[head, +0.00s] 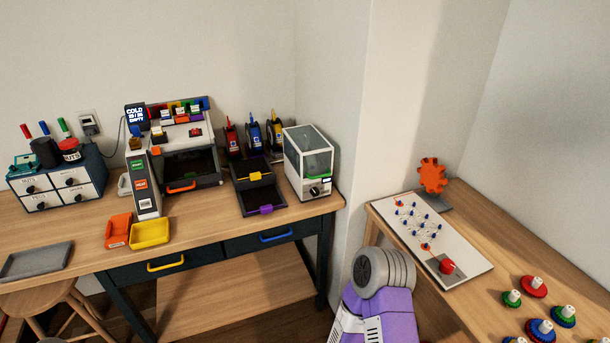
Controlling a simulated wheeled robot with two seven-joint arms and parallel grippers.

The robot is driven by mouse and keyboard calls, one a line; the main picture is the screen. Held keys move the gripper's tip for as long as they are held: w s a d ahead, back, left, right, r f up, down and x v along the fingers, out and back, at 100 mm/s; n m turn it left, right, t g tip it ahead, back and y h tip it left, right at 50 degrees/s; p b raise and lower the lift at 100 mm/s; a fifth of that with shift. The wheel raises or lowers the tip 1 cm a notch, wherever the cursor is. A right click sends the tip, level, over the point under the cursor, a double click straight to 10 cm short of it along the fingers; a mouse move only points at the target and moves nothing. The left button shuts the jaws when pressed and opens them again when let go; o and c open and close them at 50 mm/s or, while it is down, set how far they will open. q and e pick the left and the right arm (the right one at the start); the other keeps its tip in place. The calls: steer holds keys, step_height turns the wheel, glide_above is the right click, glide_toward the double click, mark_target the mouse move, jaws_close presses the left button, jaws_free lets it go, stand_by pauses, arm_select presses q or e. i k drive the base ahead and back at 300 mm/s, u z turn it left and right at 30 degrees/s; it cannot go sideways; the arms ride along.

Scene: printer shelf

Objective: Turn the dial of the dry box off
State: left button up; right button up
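The dry box (293,168) is a white box with a dark see-through window, standing at the right end of the wooden workbench in the head view. Its black dial (314,191) sits low on the front face, below a small lit green display (327,180). The dial's exact angle is too small to tell. A purple and grey link of my own arm shows at the bottom centre, well in front of the dry box. Neither of my grippers is in view.
Left of the dry box are open dark trays (252,175) and a printer (190,160). A wall corner stands right of it. A second table (480,290) at the right holds a white board (420,235) and several gears. A stool (55,305) stands at lower left.

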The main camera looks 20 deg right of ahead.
mark_target(314, 192)
steer(key=k, duration=1.05)
steer(key=z, duration=0.85)
steer(key=i, duration=1.3)
steer(key=u, duration=0.4)
